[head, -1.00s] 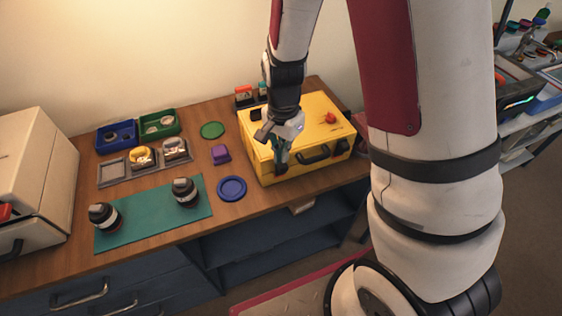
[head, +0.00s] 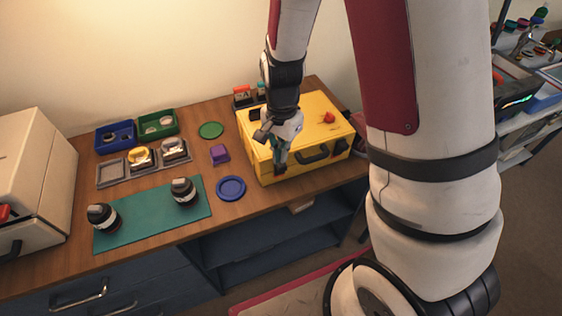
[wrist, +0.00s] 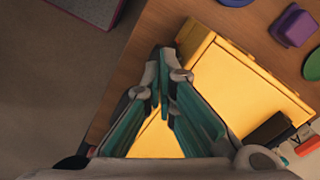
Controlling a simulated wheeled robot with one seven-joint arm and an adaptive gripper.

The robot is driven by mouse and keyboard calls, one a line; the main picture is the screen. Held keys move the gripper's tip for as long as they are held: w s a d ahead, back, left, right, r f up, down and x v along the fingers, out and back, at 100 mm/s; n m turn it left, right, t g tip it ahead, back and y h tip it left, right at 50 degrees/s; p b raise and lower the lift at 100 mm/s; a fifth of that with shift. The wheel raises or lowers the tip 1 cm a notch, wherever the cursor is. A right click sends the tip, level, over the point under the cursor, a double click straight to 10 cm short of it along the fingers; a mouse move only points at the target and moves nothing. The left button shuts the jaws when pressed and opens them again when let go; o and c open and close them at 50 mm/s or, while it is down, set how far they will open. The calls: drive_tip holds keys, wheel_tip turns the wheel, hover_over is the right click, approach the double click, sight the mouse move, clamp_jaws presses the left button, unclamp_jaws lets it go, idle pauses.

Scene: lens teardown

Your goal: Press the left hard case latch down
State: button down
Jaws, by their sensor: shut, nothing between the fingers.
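The yellow hard case (head: 308,128) stands closed on the wooden bench in the head view, with a dark handle (head: 315,153) on its front and a dark latch (head: 341,147) right of it. My gripper (head: 280,169) points down at the left part of the case front, in front of where the left latch would be. It hides that latch, and I cannot tell whether it touches it. In the wrist view the teal-padded fingers (wrist: 163,98) are shut and empty over the case's edge (wrist: 207,42). The left latch cannot be made out there.
A red object (head: 328,118) lies on the case lid. Left of the case are a purple block (head: 220,153), a blue disc (head: 231,188) and a green disc (head: 211,130). Dark jars (head: 184,192) stand on a teal mat (head: 150,221). Bench shelves are below.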

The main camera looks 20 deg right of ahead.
sight(282, 165)
drive_tip(key=shift+f+b, duration=0.6)
drive_tip(key=shift+f, duration=0.9)
idle(0.5)
drive_tip(key=shift+r, duration=0.1)
drive_tip(key=shift+r+p, duration=2)
drive_tip(key=shift+r, duration=1.4)
drive_tip(key=shift+r, duration=0.15)
drive_tip(key=s+r+n+t, duration=0.1)
drive_tip(key=s+r+n, duration=0.2)
drive_tip(key=r, duration=0.5)
drive_tip(key=s+r+n+t, duration=0.2)
drive_tip(key=s+r+n, duration=0.1)
drive_tip(key=r, duration=0.6)
drive_tip(key=s+r+n+t+b, duration=0.1)
drive_tip(key=s+r+n, duration=0.5)
drive_tip(key=s, duration=0.6)
drive_tip(key=shift+r+t, duration=0.8)
drive_tip(key=shift+r, duration=0.45)
